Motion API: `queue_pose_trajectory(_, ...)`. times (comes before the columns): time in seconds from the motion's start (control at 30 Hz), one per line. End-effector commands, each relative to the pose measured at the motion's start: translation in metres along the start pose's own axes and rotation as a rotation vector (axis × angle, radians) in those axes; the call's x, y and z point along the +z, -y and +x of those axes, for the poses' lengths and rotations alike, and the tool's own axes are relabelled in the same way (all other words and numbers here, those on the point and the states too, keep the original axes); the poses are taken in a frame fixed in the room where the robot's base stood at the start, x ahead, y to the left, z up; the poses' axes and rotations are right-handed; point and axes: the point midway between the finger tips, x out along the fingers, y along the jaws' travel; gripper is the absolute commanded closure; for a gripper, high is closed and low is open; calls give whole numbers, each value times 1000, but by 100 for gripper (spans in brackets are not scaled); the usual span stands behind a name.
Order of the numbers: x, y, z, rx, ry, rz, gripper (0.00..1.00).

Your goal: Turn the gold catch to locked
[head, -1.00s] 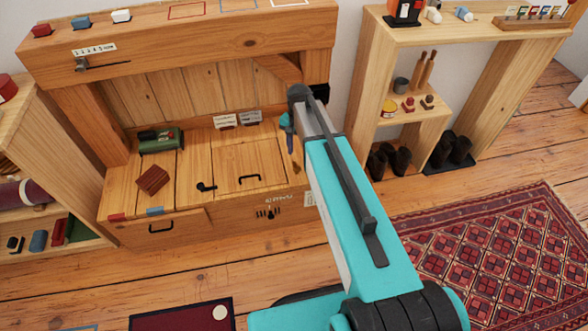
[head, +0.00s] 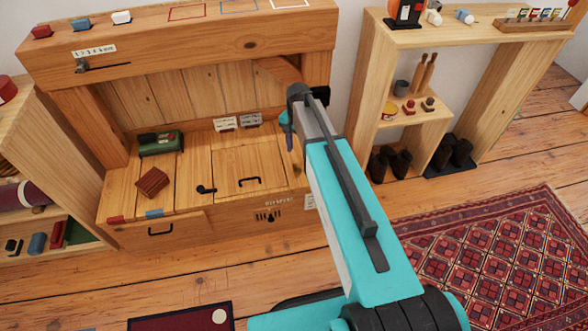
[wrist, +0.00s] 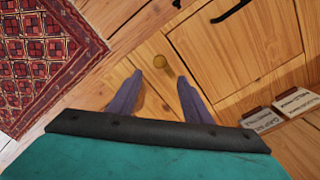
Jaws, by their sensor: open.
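The gold catch (wrist: 160,62) is a small round brass-coloured knob in the wrist view. It sits on the wooden surface beside the edge of a lid panel (wrist: 240,50) with a black handle. My gripper (wrist: 159,79) is open, its two purple-grey fingers apart, with the catch showing just beyond and between the tips. I cannot tell whether they touch it.
Two label cards (head: 237,121) stand behind the lid. A shelf unit (head: 405,130) stands at right, and a red patterned rug (head: 490,260) lies on the floor.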

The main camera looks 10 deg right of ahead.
Motion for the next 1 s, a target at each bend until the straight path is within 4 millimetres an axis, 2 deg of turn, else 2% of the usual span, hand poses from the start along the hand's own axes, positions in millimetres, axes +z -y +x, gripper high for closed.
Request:
queue_pose_trajectory(0.63, -1, 0, 92, 1, 1, 1, 55)
queue_pose_trajectory(0.8, -1, 0, 108, 0, 0, 1, 55)
queue_pose_trajectory(1.0, -1, -1, 115, 0, 0, 1, 55)
